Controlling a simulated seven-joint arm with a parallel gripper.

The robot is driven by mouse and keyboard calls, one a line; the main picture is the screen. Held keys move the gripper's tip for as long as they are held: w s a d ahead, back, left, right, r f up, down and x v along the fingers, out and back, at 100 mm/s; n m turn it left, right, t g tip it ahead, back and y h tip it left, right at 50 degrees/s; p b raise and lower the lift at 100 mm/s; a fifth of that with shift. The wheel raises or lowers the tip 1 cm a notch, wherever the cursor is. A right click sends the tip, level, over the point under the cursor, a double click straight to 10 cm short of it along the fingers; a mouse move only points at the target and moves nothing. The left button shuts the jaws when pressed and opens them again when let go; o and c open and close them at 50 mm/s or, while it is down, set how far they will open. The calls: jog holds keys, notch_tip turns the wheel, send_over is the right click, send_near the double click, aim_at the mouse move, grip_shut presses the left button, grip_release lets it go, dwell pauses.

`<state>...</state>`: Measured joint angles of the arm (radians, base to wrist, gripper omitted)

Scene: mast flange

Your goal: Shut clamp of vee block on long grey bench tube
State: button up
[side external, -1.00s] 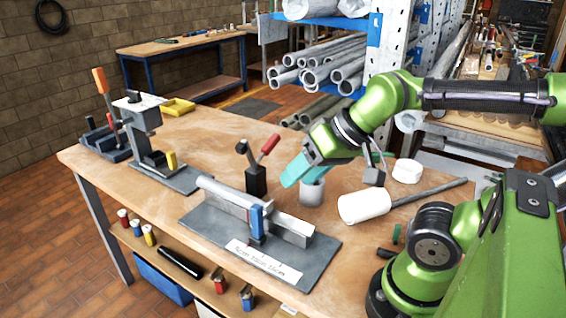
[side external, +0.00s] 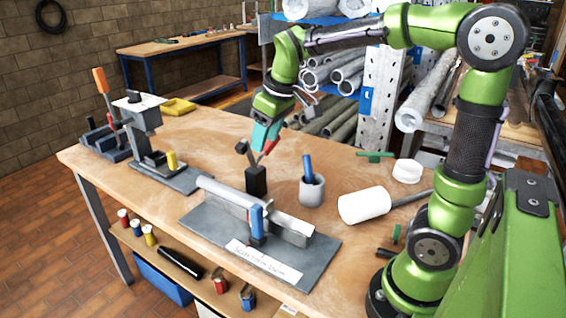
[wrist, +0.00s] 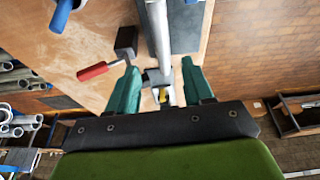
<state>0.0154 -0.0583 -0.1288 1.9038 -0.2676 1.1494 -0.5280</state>
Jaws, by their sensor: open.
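The long grey tube (side external: 228,194) lies in a vee block (side external: 296,234) on a dark plate (side external: 200,222) at the front of the bench. A blue clamp handle (side external: 256,221) stands upright beside the tube near its middle. I cannot tell whether it is latched. My gripper (side external: 262,148) is behind and above the tube, beside the red-handled tool (side external: 271,145) in its black block (side external: 256,181). In the wrist view my gripper (wrist: 159,70) has its teal fingers apart with nothing between them. The tube (wrist: 157,35) runs to the top edge there.
A grey cup (side external: 311,194) holding a blue-handled tool (side external: 308,168) stands behind the vee block. A white mallet (side external: 364,205) and a white round piece (side external: 407,171) lie to the right. A dark stand (side external: 143,125) stands at the left. The front-left bench top is clear.

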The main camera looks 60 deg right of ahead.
jog(key=w+d+r+n+g+h, duration=0.2)
jog(key=w+d+n+g+h, duration=0.25)
jog(key=w+d+n, duration=1)
jog(key=s+d+f+n, duration=0.1)
jog(key=f, duration=0.4)
jog(key=s+d+f+n, duration=0.1)
jog(key=f, duration=0.3)
jog(key=s+d+f+n+t, duration=0.1)
jog(key=f, duration=0.4)
jog(key=shift+d+f, duration=0.35)
jog(key=shift+d, duration=0.05)
grip_shut()
